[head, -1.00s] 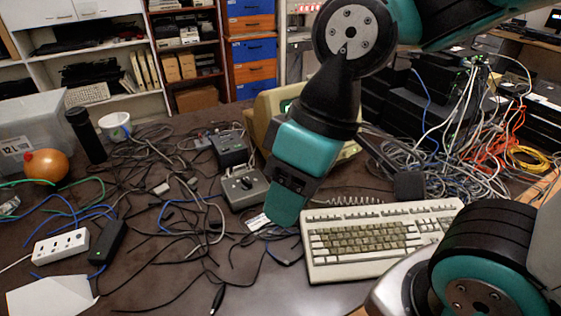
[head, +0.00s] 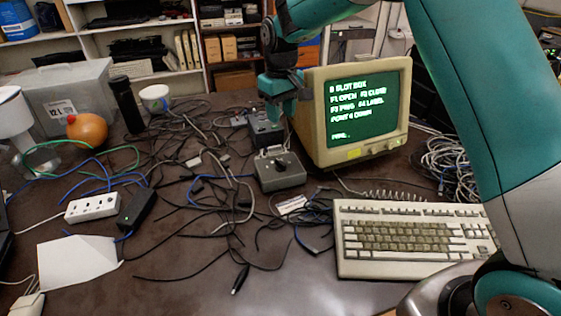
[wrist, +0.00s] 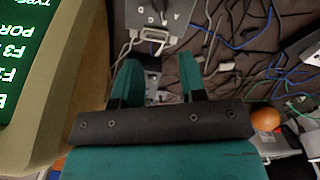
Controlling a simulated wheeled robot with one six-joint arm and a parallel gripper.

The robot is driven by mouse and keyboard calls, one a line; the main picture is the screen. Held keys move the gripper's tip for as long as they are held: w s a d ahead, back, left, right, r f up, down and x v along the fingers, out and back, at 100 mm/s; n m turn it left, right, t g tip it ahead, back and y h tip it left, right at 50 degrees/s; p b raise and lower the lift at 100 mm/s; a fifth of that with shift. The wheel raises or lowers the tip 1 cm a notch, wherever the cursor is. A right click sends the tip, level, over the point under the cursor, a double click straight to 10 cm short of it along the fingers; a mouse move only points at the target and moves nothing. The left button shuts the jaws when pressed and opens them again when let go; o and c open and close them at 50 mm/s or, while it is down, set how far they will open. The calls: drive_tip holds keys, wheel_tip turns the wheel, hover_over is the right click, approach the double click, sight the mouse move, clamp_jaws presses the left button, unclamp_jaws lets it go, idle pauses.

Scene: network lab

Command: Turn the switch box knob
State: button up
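The grey switch box (head: 282,180) sits among cables on the table, left of the monitor. My gripper (head: 276,112) is above and behind the box, apart from the knob, over a second dark box (head: 266,132). In the wrist view my gripper (wrist: 160,62) has its two teal fingers spread with nothing held between them.
The beige monitor (head: 400,128) with green text stands close to the right of my gripper. A keyboard (head: 415,240) lies in front of it. Loose cables cover the middle; a power strip (head: 92,207) and an orange ball-like object (head: 88,130) are at left.

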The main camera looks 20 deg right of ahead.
sight(281, 162)
wheel_tip(281, 162, down, 16)
drive_tip(key=shift+r+p, duration=0.2)
drive_tip(key=shift+p, duration=0.3)
drive_tip(key=shift+c, duration=0.2)
clamp_jaws()
